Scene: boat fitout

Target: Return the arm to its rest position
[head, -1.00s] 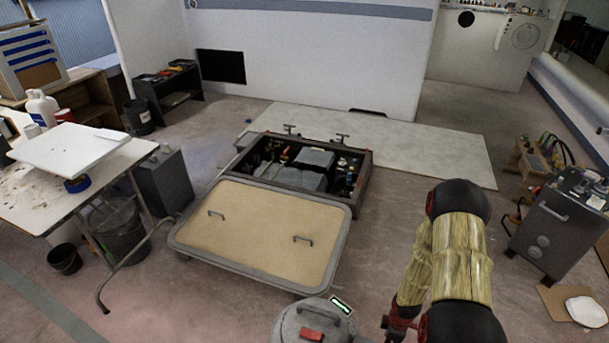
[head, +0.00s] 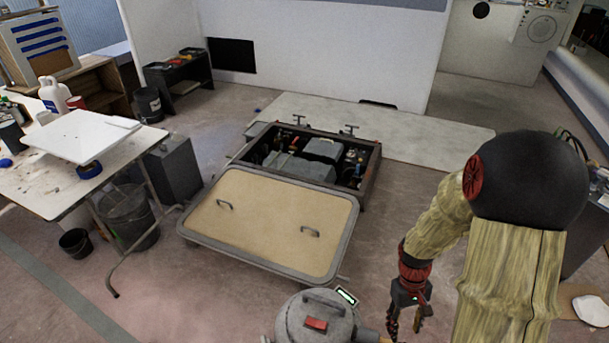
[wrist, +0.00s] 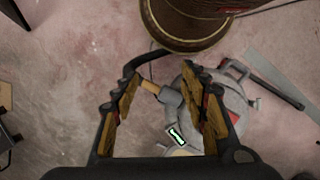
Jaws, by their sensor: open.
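My arm is bent at the right side of the head view, with its upper links large in the foreground. My gripper (head: 404,318) hangs at the lower end of the forearm, pointing down, beside the grey canister (head: 318,325) with a red switch. In the wrist view my gripper (wrist: 160,105) shows its two fingers spread apart with nothing held between them. Beyond the fingers, the canister (wrist: 238,108) and its hose lie below. The fingertips are small and partly cut off at the bottom of the head view.
A tan hatch panel (head: 265,222) with two handles lies before an open engine box (head: 372,177). A work table (head: 60,190) with a white board stands left. A grey cabinet (head: 585,235) is partly hidden behind my arm.

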